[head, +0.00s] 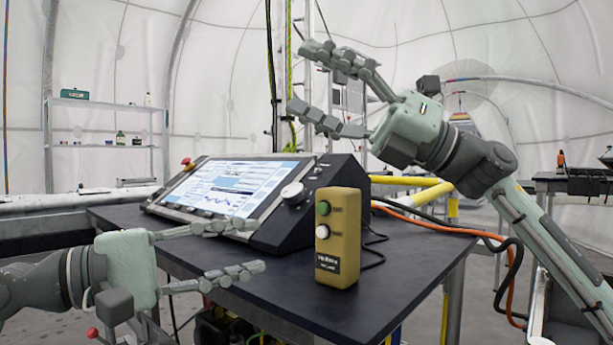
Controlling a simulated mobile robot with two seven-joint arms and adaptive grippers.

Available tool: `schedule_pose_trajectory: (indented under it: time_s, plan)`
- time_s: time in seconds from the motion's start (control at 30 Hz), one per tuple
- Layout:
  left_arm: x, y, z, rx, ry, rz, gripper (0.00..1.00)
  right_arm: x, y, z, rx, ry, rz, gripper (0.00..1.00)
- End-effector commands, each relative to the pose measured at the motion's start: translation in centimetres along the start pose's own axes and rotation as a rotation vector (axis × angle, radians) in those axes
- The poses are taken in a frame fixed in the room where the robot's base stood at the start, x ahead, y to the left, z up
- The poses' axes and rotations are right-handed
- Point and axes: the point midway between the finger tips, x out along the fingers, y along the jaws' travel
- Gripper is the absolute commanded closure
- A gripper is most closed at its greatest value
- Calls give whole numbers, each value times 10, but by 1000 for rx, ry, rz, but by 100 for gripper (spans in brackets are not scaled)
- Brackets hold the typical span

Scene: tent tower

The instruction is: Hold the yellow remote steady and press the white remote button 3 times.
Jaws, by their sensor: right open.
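The yellow remote (343,220) stands upright near the front of the dark table. A green button (323,208) sits high on its left face, with the white button (322,231) below it and a dark label lower down. My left gripper (258,247) is at the lower left, its fingers apart and pointing right, with a gap between them and the remote. My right gripper (297,76) is raised above and behind the remote at the upper middle, fingers spread and pointing left. Both grippers are empty and apart from the remote.
A console with a lit screen (225,188) and a dial stands on the dark table (408,240) behind the remote. Cables and an orange hose (430,222) run right of it. A shelf (105,147) stands far left.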

Motion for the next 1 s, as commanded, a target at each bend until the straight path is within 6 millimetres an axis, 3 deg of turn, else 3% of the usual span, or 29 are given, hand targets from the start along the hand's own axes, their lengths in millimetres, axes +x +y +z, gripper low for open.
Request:
schedule_pose_trajectory:
  time_s: [0.03, 0.1, 0.2, 0.3, 0.4, 0.47, 0.6, 0.7, 0.83, 0.87, 1.0]
  plan:
    - [0, 0, 0, 0, 0, 0, 66, 22, 12, -19, -122, 121, 3, 28]
    - [0, 0, 0, 0, 0, 0, 66, 45, 20, -52, -312, 312, 1, 28]
    - [0, 0, 0, 0, 0, 0, 66, 62, 22, -96, -579, 592, 1, 28]
    - [0, 0, 0, 0, 0, 0, 66, 63, 15, -127, -831, 882, 3, 28]
    - [0, 0, 0, 0, 0, 0, 66, 51, 2, -144, -1060, 1192, 1, 28]
    - [0, 0, 0, 0, 0, 0, 66, 41, -9, -150, -1180, 1399, -4, 28]
    - [0, 0, 0, 0, 0, 0, 66, 6, -50, -148, -1383, 1999, -48, 28]
    - [0, 0, 0, 0, 0, 0, 66, -17, -75, -134, -1427, 2395, -105, 28]
    - [0, 0, 0, 0, 0, 0, 66, -34, -86, -106, -1406, 2796, -199, 28]
    - [0, 0, 0, 0, 0, 0, 66, -36, -85, -100, 1346, -2769, 213, 28]
    - [0, 0, 0, 0, 0, 0, 66, -41, -80, -79, 1147, -2649, 257, 28]
